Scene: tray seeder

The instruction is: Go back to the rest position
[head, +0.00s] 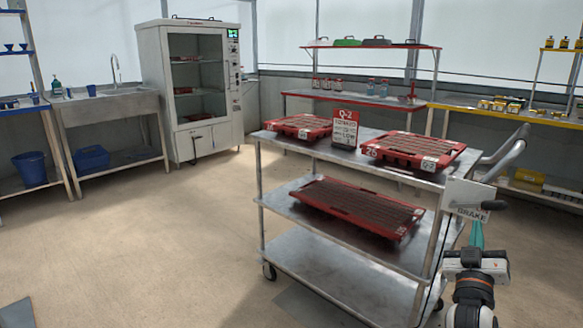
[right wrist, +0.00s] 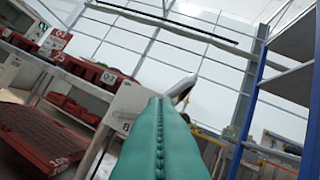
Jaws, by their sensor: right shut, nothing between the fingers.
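My right gripper (head: 477,228) is at the lower right of the head view, beside the right end of a steel cart (head: 330,262). Its teal fingers are pressed together and empty, as the right wrist view (right wrist: 160,105) also shows. The fingertips appear just below the cart's brake sign (head: 470,212); I cannot tell whether they touch anything. My left gripper is not in view.
The cart bears red trays on its top (head: 412,148) and middle (head: 358,205) shelves, and a Q-2 sign (head: 345,128). A cabinet (head: 190,90) and a sink (head: 108,103) stand at the back left. The floor left of the cart is clear.

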